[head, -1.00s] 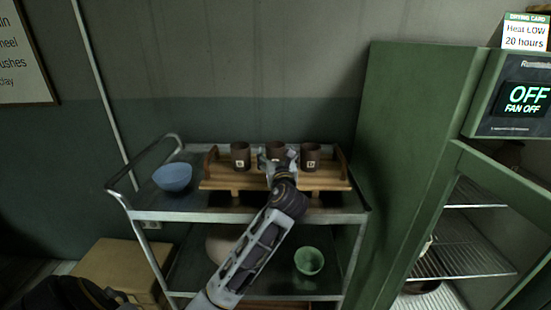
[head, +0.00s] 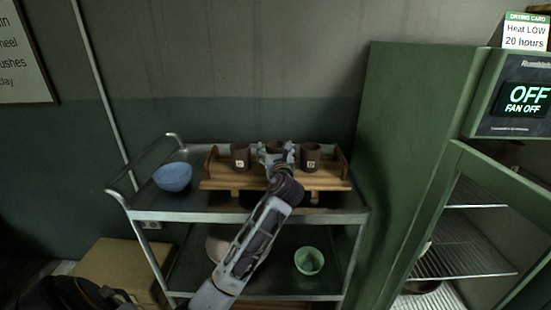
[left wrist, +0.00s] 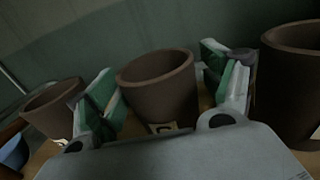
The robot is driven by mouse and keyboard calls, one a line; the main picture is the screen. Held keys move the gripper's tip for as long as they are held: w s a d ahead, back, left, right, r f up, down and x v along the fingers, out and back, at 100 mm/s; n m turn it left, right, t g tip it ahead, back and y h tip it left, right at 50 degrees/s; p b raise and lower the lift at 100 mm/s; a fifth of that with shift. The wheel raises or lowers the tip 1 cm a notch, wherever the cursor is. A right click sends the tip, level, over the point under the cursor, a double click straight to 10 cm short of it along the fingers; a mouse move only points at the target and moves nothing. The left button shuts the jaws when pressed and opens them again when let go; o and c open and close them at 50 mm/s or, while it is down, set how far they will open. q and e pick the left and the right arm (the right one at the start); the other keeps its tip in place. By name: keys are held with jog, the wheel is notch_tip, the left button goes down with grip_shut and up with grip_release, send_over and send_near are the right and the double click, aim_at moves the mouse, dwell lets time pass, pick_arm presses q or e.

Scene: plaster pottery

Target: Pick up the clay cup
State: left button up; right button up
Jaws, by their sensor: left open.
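Three brown clay cups stand in a row on a wooden tray (head: 225,184) on the cart's top shelf: a left cup (head: 239,156), a middle cup (head: 275,146) and a right cup (head: 310,157). My left gripper (head: 276,153) is at the middle cup and hides much of it. In the left wrist view, the open fingers of the left gripper stand on either side of the middle cup (left wrist: 160,88), with gaps visible. The left cup (left wrist: 50,108) and right cup (left wrist: 292,80) flank the fingers closely. My right gripper is not in view.
A blue bowl (head: 173,177) sits left of the tray on the metal cart (head: 180,215). A green bowl (head: 309,261) is on the lower shelf. A green drying cabinet (head: 405,150) with its door open stands close on the right. A cardboard box (head: 115,268) is at lower left.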

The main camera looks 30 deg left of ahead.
pick_arm(q)
jog(key=c, duration=1.2)
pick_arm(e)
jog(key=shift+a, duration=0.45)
pick_arm(q)
jog(key=shift+r, duration=0.15)
jog(key=shift+c, duration=0.2)
jog(key=shift+r, duration=0.5)
notch_tip(320, 180, up, 9)
jog(key=p, duration=0.1)
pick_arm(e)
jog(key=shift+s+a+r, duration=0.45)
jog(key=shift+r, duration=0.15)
pick_arm(q)
jog(key=shift+f, duration=0.15)
